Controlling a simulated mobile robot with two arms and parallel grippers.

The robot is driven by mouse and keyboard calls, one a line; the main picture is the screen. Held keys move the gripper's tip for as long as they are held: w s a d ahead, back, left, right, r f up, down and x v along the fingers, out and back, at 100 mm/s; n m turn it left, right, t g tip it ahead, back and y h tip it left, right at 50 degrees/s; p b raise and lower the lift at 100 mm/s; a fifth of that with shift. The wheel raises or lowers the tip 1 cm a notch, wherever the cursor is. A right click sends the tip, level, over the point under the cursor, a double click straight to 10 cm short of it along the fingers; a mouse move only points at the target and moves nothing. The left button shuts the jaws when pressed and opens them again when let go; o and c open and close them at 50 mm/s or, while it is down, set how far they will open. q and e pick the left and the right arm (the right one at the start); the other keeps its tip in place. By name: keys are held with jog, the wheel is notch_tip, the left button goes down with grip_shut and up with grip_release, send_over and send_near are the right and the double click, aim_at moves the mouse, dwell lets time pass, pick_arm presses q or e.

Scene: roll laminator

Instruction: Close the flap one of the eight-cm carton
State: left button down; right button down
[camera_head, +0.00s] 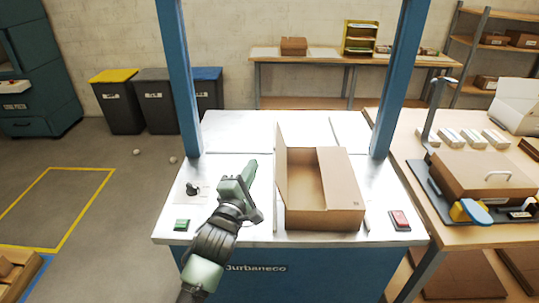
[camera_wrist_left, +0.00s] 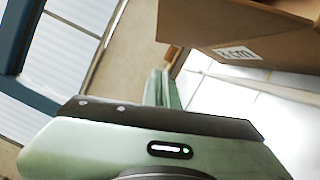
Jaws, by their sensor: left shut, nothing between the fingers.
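The brown carton (camera_head: 325,219) sits on the white top of the blue-framed station, right of my left gripper. A tall flap (camera_head: 282,160) stands up along its left side. A broad panel (camera_head: 342,178) covers its right part, and the inside shows between them. I cannot tell which flap is flap one. In the left wrist view the carton (camera_wrist_left: 275,45) is at the upper right, with a partly readable printed label. My left gripper (camera_head: 250,170) is shut and empty, left of the carton and apart from it. Its fingers show in the wrist view (camera_wrist_left: 163,88). My right gripper is not in view.
A green button (camera_head: 182,225) and a dark knob (camera_head: 193,188) are at the station's left, a red switch (camera_head: 399,220) at its right. Blue posts (camera_head: 179,75) rise at both sides. A right-hand table (camera_head: 405,150) holds other goods. The station top behind the carton is clear.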

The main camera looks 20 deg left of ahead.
aim_at(281, 160)
pick_arm(q)
jog(key=w+d, duration=0.2)
jog(key=w+d+r+p, duration=0.1)
jog(key=w, duration=0.1)
jog(key=shift+d+r, duration=0.2)
jog(key=shift+d, duration=0.15)
